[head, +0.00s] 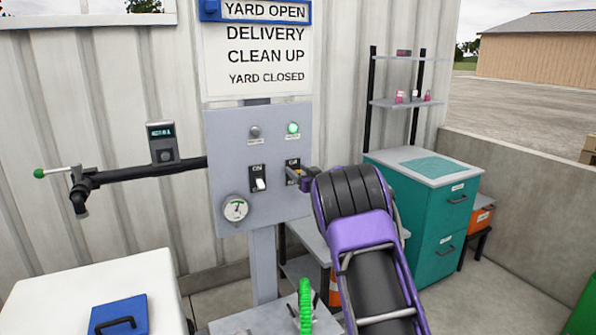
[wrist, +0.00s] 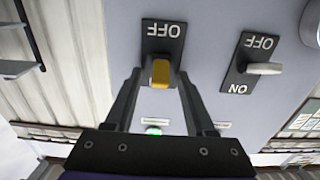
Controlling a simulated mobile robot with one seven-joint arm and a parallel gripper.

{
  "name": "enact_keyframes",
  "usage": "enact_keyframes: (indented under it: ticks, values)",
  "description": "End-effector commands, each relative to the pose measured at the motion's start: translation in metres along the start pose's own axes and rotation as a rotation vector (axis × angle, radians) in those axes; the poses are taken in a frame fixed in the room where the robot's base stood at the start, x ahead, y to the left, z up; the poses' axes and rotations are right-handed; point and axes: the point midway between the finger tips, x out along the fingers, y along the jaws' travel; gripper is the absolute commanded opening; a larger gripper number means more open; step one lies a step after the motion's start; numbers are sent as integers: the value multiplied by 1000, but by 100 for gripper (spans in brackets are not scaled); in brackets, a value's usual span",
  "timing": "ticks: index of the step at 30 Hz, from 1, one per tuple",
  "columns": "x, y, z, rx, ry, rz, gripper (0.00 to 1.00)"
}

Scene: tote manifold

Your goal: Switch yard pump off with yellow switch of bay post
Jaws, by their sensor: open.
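The bay post's grey panel (head: 222,155) stands in front of the corrugated wall. The yellow switch (wrist: 160,73) sits on a black plate, with OFF legible upside down at its upper end in the wrist view. Its lever leans toward the opposite end, where no label shows. My gripper (head: 303,179) is at the panel's right side, its fingers open on either side of the yellow lever; contact cannot be told. In the head view the gripper partly hides this switch. A green lamp (head: 293,128) above it is lit.
A white-lever switch (head: 259,183) is just left of the yellow one. A gauge (head: 236,208) sits below. A pipe with a green-handled valve (head: 75,181) extends left. A teal cabinet (head: 414,215) stands at right, and a white lidded box (head: 60,290) at lower left.

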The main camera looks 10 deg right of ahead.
Motion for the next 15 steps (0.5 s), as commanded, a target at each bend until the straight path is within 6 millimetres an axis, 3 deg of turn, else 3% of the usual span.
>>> enact_keyframes:
  ticks: [8, 15]
  values:
    - [1, 0, 0, -1, 1, 0, 55]
    - [1, 0, 0, -1, 1, 0, 15]
